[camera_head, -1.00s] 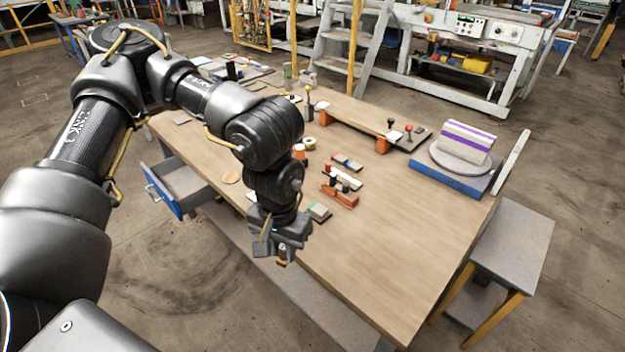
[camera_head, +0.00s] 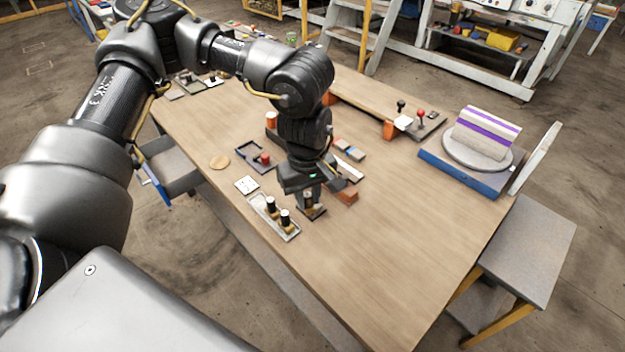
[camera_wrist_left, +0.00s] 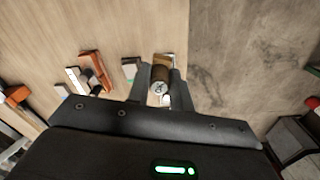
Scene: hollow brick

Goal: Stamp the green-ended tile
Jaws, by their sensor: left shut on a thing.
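My left gripper (camera_head: 308,198) is shut on a brown stamp with a round, marked pale end, which shows between the fingers in the left wrist view (camera_wrist_left: 160,88). The gripper is low over the front part of the table. A dark tile (camera_head: 317,213) lies right under and beside it. I cannot tell whether the stamp touches it, and its coloured end is mostly hidden. In the left wrist view, a grey tile (camera_wrist_left: 131,70) lies beside the left finger. My right gripper is not in view.
A white card (camera_head: 247,185) and a dark tray with a red knob (camera_head: 263,158) lie farther left. The table's right front is clear.

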